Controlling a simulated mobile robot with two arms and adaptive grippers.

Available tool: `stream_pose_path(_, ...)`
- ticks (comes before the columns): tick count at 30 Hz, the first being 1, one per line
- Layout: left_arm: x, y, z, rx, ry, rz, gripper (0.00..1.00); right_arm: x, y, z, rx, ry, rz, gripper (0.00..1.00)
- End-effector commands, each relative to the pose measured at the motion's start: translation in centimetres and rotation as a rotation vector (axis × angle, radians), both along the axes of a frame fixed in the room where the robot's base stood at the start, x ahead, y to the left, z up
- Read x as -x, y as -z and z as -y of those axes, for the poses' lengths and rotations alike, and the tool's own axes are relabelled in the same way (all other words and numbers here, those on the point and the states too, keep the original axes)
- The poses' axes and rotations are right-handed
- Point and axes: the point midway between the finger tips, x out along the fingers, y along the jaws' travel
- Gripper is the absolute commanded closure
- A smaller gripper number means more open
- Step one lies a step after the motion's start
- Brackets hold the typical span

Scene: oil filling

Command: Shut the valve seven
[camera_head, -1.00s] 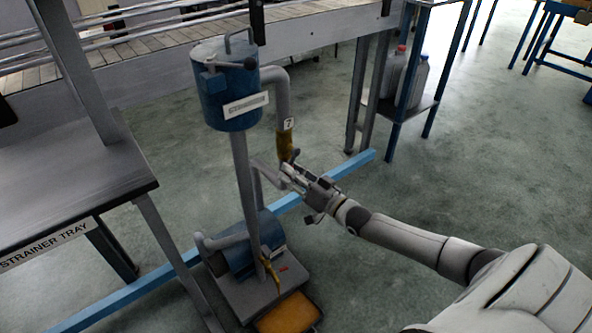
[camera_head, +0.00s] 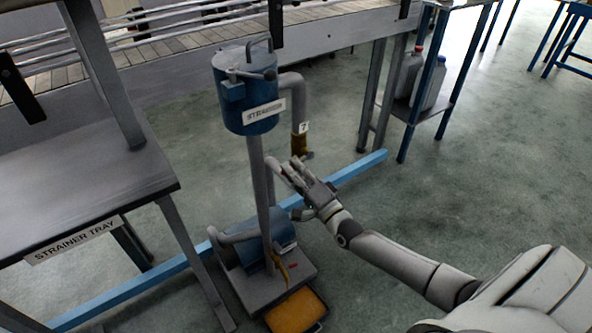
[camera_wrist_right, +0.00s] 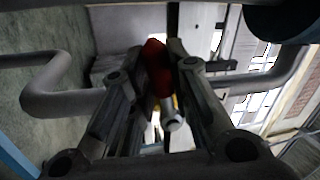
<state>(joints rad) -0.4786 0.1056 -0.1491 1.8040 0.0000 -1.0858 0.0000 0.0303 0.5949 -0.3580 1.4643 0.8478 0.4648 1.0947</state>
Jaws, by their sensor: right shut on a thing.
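My right gripper (camera_head: 299,166) is at the lower end of this valve. In the right wrist view a red handle (camera_wrist_right: 156,62) lies between my two fingers (camera_wrist_right: 155,75), with yellow metal (camera_wrist_right: 154,104) and a pale round end (camera_wrist_right: 173,121) behind it. The gripper is shut on the red handle. The handle is hidden by my fingers in the head view. My left gripper is not in view.
The blue strainer (camera_head: 243,92) stands on a grey post above a pump base (camera_head: 262,289) with an orange tray (camera_head: 296,311). The strainer tray table (camera_head: 85,190) is at left. A blue floor beam (camera_head: 350,171) runs behind. Grey jugs (camera_head: 424,83) stand on a shelf at right.

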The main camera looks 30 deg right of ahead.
Motion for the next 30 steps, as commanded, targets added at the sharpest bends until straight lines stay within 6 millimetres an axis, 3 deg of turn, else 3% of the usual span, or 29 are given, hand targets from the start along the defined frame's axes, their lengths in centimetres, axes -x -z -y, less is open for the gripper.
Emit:
stream_pose_path(12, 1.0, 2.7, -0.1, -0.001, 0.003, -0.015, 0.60, 0.0, -1.2, -0.1, -0.202, 0.001, -0.017, 1.00)
stream_pose_path(29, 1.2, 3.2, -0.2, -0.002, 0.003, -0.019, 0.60, 0.0, -1.4, -0.1, -0.237, 0.001, -0.017, 1.00)
stream_pose_path(30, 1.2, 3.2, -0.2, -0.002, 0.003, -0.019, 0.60, 0.0, -1.4, -0.1, -0.237, 0.001, -0.017, 0.81)
